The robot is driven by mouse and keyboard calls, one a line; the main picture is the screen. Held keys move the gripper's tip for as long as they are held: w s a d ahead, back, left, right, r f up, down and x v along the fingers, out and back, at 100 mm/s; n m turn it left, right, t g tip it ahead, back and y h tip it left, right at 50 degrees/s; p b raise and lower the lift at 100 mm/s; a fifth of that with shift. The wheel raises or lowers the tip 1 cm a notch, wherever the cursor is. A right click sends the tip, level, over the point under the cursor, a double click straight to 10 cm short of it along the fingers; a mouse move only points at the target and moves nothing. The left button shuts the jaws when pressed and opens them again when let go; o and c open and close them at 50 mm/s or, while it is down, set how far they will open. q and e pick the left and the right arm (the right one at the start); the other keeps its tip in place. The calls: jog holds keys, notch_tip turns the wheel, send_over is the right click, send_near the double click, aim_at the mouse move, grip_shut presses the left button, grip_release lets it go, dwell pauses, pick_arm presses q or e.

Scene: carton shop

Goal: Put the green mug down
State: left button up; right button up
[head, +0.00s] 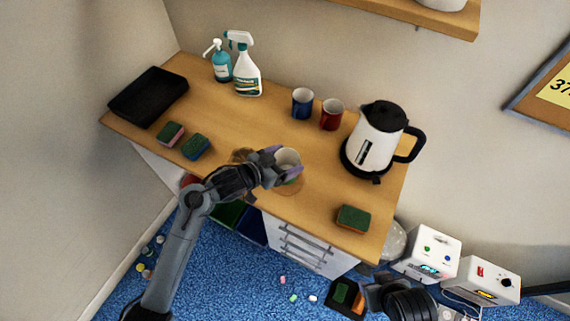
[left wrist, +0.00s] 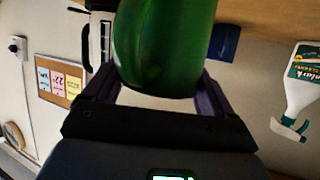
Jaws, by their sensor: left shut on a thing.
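The green mug (head: 288,160) is upright near the front middle of the wooden counter, its pale inside showing in the head view. Its green side (left wrist: 165,45) fills the upper middle of the left wrist view. My left gripper (head: 277,164) is shut on the mug, with a finger on either side of it. A round brown patch, perhaps a coaster (head: 293,187), shows just below the mug. I cannot tell whether the mug touches it. A dark part of my right arm (head: 408,304) shows at the bottom right; its jaws are not clear.
A blue mug (head: 302,103), a red mug (head: 331,114) and a kettle (head: 376,140) stand behind and right. A sponge (head: 353,217) lies front right. Two sponges, a black tray (head: 148,96) and two bottles are left. Bare counter (head: 240,125) lies between.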

aim_at(296, 161)
pick_arm(q)
notch_tip(296, 161, down, 3)
jog(key=shift+r, duration=0.15)
jog(key=shift+f, duration=0.25)
jog(key=o, duration=1.5)
jog(key=shift+r, duration=0.1)
